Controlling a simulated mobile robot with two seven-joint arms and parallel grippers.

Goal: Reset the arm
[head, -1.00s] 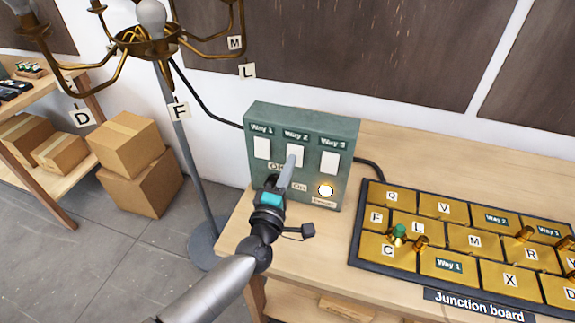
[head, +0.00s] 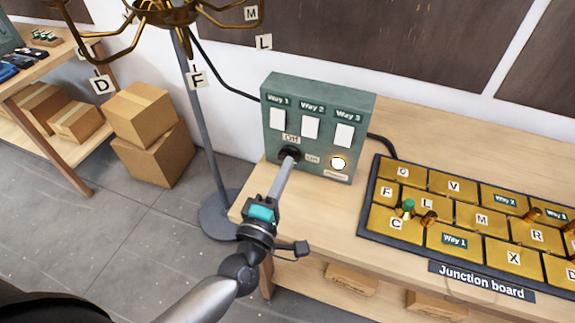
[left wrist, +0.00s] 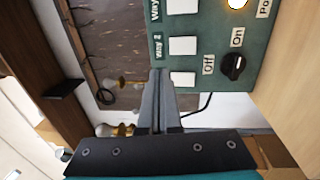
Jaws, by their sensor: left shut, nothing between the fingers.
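My left gripper (head: 284,172) is shut and empty. In the head view its tips show just below the black knob (head: 290,154) on the green switch box (head: 353,103), which stands on the wooden bench. In the left wrist view the shut fingers (left wrist: 159,85) point at the box, and the knob (left wrist: 233,66) sits to their right, apart from them. The knob lies between the Off and On labels. The round power light (head: 338,163) glows. My right gripper is not in view.
The junction board (head: 445,266) with brass plates and pegs lies on the bench, right of the box. A brass lamp (head: 165,14) on a grey pole (head: 207,125) stands left of the bench. Cardboard boxes (head: 155,155) stand on the floor at left, where the floor is partly clear.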

